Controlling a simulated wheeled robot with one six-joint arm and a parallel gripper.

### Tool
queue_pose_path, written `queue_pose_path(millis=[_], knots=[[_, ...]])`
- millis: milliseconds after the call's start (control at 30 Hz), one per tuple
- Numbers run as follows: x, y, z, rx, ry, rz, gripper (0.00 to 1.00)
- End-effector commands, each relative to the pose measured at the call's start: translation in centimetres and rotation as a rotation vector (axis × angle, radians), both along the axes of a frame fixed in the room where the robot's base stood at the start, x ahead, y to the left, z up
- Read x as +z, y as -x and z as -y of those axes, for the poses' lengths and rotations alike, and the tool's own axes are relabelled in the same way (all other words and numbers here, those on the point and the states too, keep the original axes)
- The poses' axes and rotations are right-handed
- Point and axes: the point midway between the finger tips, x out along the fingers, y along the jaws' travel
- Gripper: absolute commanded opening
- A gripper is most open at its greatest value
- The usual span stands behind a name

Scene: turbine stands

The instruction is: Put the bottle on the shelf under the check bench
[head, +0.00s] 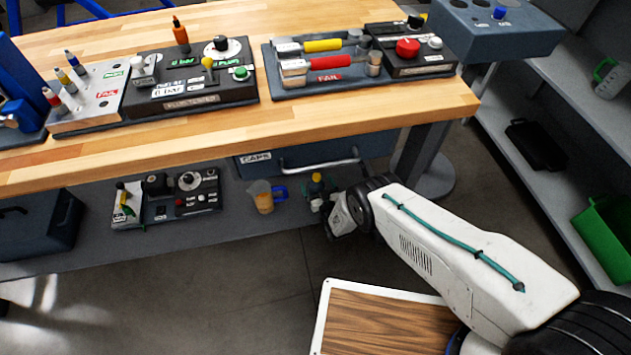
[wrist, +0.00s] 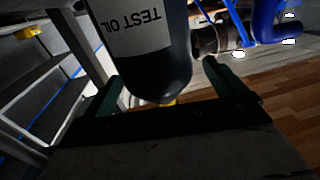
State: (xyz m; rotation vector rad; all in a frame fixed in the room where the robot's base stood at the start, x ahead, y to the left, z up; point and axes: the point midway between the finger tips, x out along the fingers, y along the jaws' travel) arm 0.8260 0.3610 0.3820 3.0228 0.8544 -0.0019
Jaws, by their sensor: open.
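The dark bottle (head: 316,188) with a yellow cap stands upright at the right part of the shelf (head: 150,238) under the check bench (head: 230,128). In the wrist view the bottle (wrist: 165,72) shows upside down, with a white "TEST OIL" label and a bit of yellow at its near end. My gripper (head: 325,206) reaches in low under the bench edge at the bottle. In the wrist view my gripper (wrist: 162,72) is open, with one green-padded finger on either side of the bottle. Gaps show between fingers and bottle. The bottle's base is partly hidden in the head view.
A jug with orange liquid (head: 264,200) stands left of the bottle. Further left on the shelf are a tester panel (head: 190,190) and a dark case (head: 40,225). A drawer marked "CAPS" (head: 256,160) hangs above. A bench leg (head: 420,155) stands at right.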

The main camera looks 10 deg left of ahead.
Motion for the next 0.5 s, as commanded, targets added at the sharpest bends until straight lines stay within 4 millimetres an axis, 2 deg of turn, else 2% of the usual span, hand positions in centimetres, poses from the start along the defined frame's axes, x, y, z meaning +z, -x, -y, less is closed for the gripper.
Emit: queue_pose_path(millis=[500], knots=[[0.0, 3.5, 2.1, 0.0, 0.0, 0.0, 0.95]])
